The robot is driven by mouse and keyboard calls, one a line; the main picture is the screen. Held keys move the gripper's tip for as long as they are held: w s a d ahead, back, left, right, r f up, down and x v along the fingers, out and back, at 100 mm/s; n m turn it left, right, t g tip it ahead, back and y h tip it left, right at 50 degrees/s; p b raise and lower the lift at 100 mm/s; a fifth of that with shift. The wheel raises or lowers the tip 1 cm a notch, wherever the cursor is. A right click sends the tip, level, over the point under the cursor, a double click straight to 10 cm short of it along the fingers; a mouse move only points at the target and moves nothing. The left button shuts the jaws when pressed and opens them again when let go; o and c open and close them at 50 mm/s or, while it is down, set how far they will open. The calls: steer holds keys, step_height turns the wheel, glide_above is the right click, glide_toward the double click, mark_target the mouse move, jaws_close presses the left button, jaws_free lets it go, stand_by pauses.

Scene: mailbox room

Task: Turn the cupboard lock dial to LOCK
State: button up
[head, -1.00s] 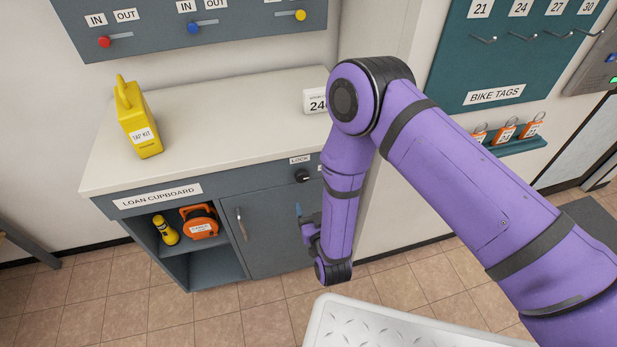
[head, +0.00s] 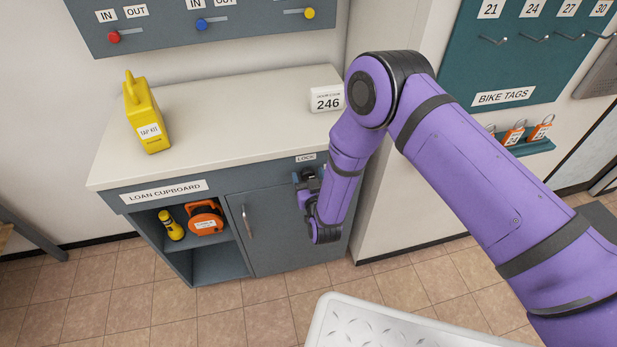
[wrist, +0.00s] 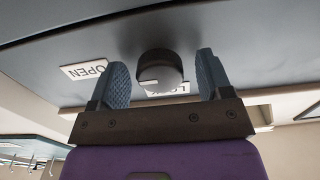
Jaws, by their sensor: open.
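The round dark lock dial (wrist: 160,70) sits on the grey cupboard (head: 282,215) front. In the wrist view its white mark points to the left, on the side of the OPEN label (wrist: 86,70). The LOCK label (wrist: 175,89) is partly covered by the dial there; it also shows in the head view (head: 306,158). My gripper (wrist: 162,60) is open, with one blue padded finger on each side of the dial and a visible gap to each. In the head view my gripper (head: 307,183) is at the cupboard's upper right and largely hides the dial.
The cupboard door has a metal handle (head: 247,222). A yellow container (head: 148,117) and an hour-code sign (head: 327,99) stand on the countertop (head: 230,108). Open shelves hold a yellow torch (head: 172,226) and an orange reel (head: 205,219). A teal tag board (head: 510,65) hangs at right.

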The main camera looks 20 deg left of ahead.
steer(key=c, duration=0.9)
steer(key=n, duration=0.8)
steer(key=shift+n, duration=0.3)
steer(key=n, duration=0.5)
steer(key=shift+s, duration=0.1)
steer(key=shift+n, duration=2.1)
